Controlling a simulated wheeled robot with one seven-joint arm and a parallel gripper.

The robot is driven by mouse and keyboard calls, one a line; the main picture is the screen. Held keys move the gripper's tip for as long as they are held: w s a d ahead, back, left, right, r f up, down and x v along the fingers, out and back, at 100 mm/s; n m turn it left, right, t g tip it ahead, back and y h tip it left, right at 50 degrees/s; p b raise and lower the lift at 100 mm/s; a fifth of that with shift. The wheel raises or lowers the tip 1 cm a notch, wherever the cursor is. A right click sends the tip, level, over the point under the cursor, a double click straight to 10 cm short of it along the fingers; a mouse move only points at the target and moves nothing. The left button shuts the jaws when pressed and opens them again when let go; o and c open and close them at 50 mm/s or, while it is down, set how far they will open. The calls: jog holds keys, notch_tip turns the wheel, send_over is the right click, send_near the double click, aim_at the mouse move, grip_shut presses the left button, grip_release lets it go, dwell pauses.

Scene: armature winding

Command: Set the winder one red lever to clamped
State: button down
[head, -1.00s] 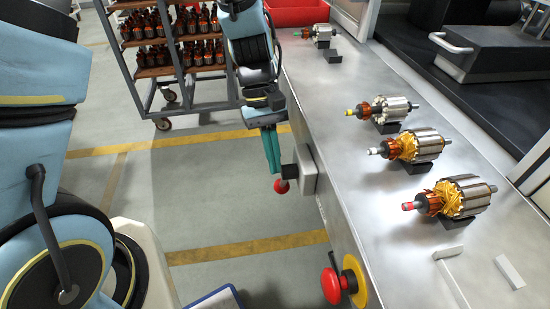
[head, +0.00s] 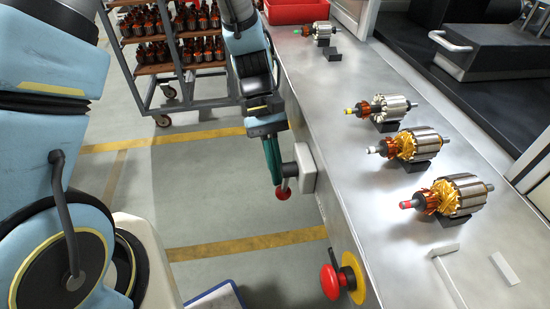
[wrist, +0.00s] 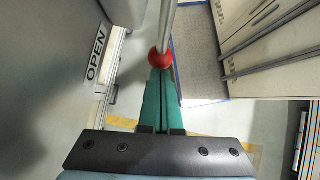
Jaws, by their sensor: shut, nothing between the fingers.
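The red lever shows in the head view as a red ball knob (head: 283,193) on a short metal rod, hanging down from a grey box (head: 305,167) on the bench's side. In the wrist view the red knob (wrist: 161,58) and its rod sit just beyond the fingertips. My gripper (head: 275,184) points down beside the lever, with its green fingers closed together and empty. In the wrist view the closed fingers (wrist: 160,75) appear at or very near the knob; I cannot tell whether they touch. An "OPEN" label (wrist: 96,53) is on the grey surface left of the lever.
A red emergency stop button (head: 330,282) on a yellow plate is on the bench side nearer me. Several armatures (head: 458,194) rest on the metal bench top (head: 350,190). The floor left of the bench is mostly clear.

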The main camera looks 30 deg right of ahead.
aim_at(281, 198)
jog(key=s+f+g, duration=0.1)
jog(key=g, duration=0.1)
jog(key=s+a+f+g+y, duration=0.1)
jog(key=s+g, duration=0.1)
jog(key=shift+s+a, duration=0.1)
jog(key=shift+s, duration=0.05)
jog(key=shift+s+a+f+g+y, duration=0.2)
jog(key=shift+s+g+y, duration=0.15)
jog(key=shift+g, duration=0.2)
jog(key=shift+s+a+f+g+y, duration=0.15)
jog(key=shift+s+g+y, duration=0.1)
jog(key=shift+s+g, duration=0.25)
jog(key=shift+s+a+r+g, duration=0.2)
jog(key=shift+s+g, duration=0.35)
jog(key=shift+g, duration=0.2)
jog(key=shift+s, duration=0.1)
